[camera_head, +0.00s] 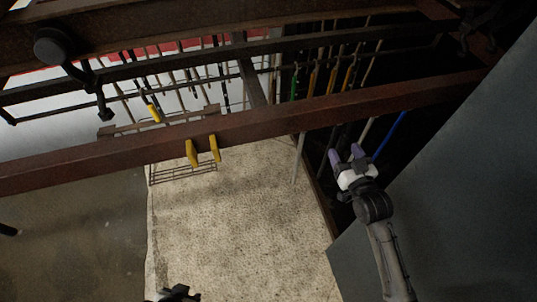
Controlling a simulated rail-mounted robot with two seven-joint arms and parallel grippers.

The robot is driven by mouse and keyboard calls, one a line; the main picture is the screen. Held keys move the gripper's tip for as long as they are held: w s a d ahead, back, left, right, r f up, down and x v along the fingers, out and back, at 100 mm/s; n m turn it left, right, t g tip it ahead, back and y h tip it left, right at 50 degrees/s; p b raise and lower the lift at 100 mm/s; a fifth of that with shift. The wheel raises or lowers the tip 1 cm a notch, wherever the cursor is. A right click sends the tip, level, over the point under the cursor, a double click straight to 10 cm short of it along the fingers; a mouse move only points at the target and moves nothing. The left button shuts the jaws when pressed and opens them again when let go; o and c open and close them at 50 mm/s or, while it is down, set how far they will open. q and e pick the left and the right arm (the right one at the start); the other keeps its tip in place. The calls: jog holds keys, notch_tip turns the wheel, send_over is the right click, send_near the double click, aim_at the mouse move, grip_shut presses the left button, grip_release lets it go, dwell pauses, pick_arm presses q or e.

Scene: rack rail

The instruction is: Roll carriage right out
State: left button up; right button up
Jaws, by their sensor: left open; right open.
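A carriage frame (160,121) with a wire basket (183,173) shows behind and below the long rusty beam (290,121), left of centre. Two yellow grips (204,150) stand in front of the beam, and another yellow piece (153,113) is behind it. How these parts join is hidden by the beam. My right gripper (345,154), with purple fingertips, is open and empty, below the beam and well to the right of the yellow grips.
Several rods and tools with green, yellow and blue handles hang behind the beam (320,80). A grey panel (460,190) fills the right side. A pale speckled floor patch (235,225) is clear. A dark part (175,294) shows at the bottom edge.

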jog(key=shift+w, duration=0.15)
jog(key=shift+b+x, duration=0.35)
jog(key=shift+x, duration=0.9)
grip_shut()
